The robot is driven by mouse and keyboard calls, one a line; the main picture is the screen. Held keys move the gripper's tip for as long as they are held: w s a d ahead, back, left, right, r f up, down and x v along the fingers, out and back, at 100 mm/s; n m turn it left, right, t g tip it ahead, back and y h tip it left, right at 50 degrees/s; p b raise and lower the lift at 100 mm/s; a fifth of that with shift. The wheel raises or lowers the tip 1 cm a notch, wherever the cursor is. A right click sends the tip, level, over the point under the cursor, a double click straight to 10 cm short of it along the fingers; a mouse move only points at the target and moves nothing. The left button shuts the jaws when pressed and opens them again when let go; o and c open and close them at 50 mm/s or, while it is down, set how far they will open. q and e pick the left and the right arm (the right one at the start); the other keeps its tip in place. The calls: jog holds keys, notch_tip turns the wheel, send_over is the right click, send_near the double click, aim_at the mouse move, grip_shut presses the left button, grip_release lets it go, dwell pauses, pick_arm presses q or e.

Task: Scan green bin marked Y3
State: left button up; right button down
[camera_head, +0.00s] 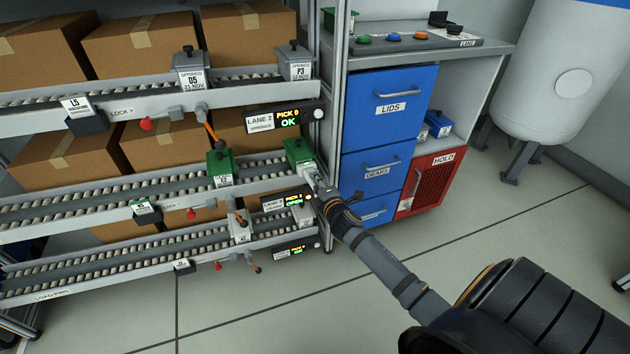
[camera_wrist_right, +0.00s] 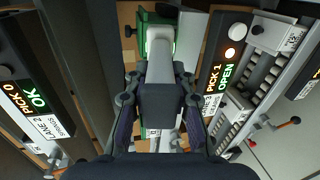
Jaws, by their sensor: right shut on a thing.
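A green bin (camera_head: 298,151) stands at the right end of the middle roller lane. Another green bin (camera_head: 220,166) stands further left on that lane. Their marks are too small to read. My right gripper (camera_head: 326,194) is just in front of the right-hand green bin, shut on a light grey device (camera_head: 316,179). In the right wrist view the grey device (camera_wrist_right: 160,66) points at the green bin (camera_wrist_right: 158,32), whose front shows a pale patch. I cannot tell if they touch. My left gripper is not in view.
A display (camera_head: 284,201) below the bin reads PICK 1 OPEN; the lane 2 display (camera_head: 272,120) above reads PICK 0 OK. Grey bins D5 (camera_head: 190,72) and P3 (camera_head: 296,62) stand on the upper lane. Blue drawers (camera_head: 385,100) and a red HOLD crate (camera_head: 430,183) are at right.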

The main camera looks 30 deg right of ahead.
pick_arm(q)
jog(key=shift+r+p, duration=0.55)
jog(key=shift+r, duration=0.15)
pick_arm(e)
jog(key=v, duration=0.6)
jog(key=shift+s+r, duration=0.2)
jog(key=shift+s, duration=0.15)
jog(key=shift+a, duration=0.15)
